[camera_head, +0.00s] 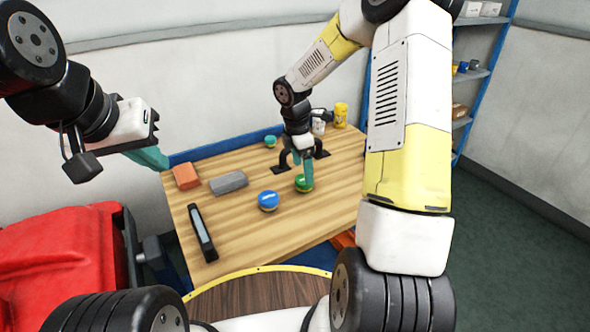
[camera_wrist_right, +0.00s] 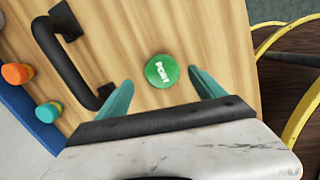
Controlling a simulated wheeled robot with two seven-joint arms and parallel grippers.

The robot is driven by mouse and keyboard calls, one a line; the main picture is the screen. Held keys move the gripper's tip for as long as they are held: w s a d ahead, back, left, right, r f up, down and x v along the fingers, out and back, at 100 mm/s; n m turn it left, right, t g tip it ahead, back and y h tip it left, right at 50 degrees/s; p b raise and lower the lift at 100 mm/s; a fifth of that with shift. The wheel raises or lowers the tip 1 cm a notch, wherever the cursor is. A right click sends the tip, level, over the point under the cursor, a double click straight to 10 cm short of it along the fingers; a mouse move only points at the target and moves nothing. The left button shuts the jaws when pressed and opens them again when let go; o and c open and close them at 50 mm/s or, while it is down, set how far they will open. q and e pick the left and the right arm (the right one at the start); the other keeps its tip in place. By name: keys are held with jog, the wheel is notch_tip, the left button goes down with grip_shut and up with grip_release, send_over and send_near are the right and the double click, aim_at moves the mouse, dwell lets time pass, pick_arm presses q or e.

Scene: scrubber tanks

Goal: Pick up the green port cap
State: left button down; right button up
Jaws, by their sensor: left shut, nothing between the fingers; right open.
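The green port cap (camera_head: 304,184) sits on the wooden table, right of a blue cap, with my right gripper's fingers partly in front of it. The right wrist view shows the cap (camera_wrist_right: 161,71) from above as a round green disc with white lettering. My right gripper (camera_head: 303,169) points down over it. Its teal fingers (camera_wrist_right: 160,92) are open, one on each side of the cap in the picture, with nothing held; I cannot tell whether the tips touch it. My left gripper (camera_head: 152,158) is shut and empty, up at the left near the table's far left corner.
On the table (camera_head: 285,225) are a blue cap (camera_head: 268,201), a teal cap (camera_head: 270,142), a red-orange block (camera_head: 186,176), a grey block (camera_head: 228,183) and a black bar-shaped item (camera_head: 202,233). A black handle (camera_wrist_right: 72,60) stands close to my right gripper. A yellow container (camera_head: 340,115) is behind.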

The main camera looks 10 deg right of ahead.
aim_at(304, 184)
jog(key=f, duration=0.5)
jog(key=shift+s+d, duration=0.15)
jog(key=shift+d, duration=0.15)
jog(key=c, duration=1.4)
